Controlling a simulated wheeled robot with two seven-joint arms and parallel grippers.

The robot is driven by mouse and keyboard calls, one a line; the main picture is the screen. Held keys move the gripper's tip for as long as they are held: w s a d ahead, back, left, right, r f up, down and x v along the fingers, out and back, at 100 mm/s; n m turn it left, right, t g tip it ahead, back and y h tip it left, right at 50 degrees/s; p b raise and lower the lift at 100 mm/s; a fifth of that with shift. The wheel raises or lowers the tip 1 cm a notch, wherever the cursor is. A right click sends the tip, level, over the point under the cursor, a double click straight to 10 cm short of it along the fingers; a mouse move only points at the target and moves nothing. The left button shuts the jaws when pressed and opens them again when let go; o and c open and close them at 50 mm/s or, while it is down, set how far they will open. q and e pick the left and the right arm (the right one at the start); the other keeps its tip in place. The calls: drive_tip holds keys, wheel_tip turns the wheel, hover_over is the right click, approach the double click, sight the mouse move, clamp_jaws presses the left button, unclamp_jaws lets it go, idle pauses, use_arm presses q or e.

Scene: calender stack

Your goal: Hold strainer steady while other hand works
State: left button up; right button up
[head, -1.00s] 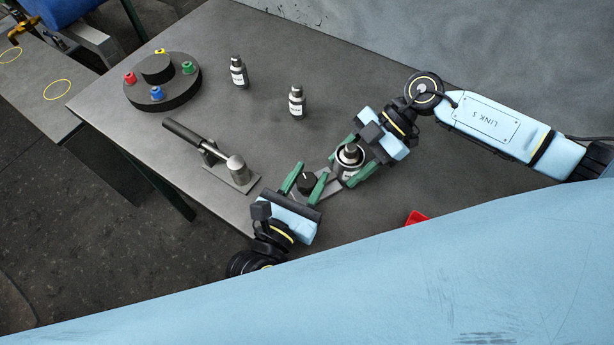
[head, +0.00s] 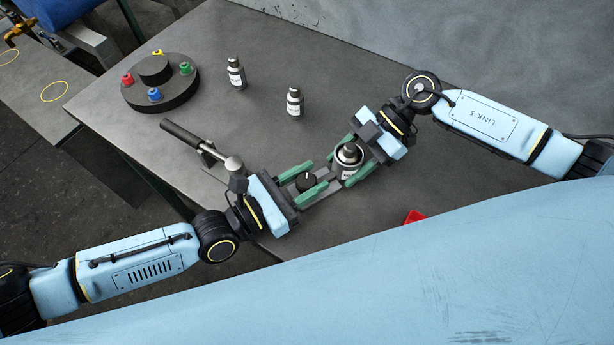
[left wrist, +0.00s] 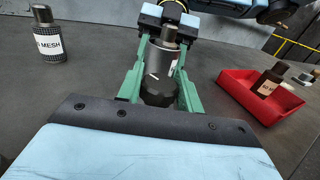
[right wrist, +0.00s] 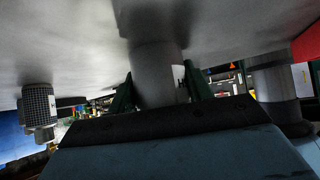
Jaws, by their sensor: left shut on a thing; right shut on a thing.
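The strainer (head: 347,160) is a grey cylinder with a white label and a narrower top. It stands upright on the table, and also shows in the left wrist view (left wrist: 162,60) and the right wrist view (right wrist: 157,75). My right gripper (head: 349,158) is shut on it from the upper right. A black round knob (head: 305,181) with a white mark sits just left of the strainer, on a grey flat base; it also shows in the left wrist view (left wrist: 158,92). My left gripper (head: 307,181) has its green fingers on either side of this knob, shut on it.
Two labelled bottles (head: 236,73) (head: 294,102) stand behind. A black round stand (head: 170,90) with coloured fittings is at back left. A lever fixture (head: 200,145) is close behind my left gripper. A red tray (left wrist: 260,95) holding a dark bottle is in the left wrist view.

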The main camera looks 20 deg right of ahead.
use_arm(q)
drive_tip(key=shift+d+r+m+g+h, duration=0.1)
drive_tip(key=shift+m+g+h, duration=0.2)
drive_tip(key=shift+m+g, duration=0.25)
drive_tip(key=shift+g, duration=0.35)
drive_tip(key=o, duration=1)
drive_tip(key=shift+a, duration=0.2)
drive_tip(key=a, duration=0.4)
drive_tip(key=s+a, duration=0.1)
drive_tip(key=a, duration=0.3)
drive_tip(key=s+a, duration=0.1)
drive_tip(key=a, duration=0.2)
drive_tip(key=shift+s+a, duration=0.15)
drive_tip(key=shift+a, duration=0.25)
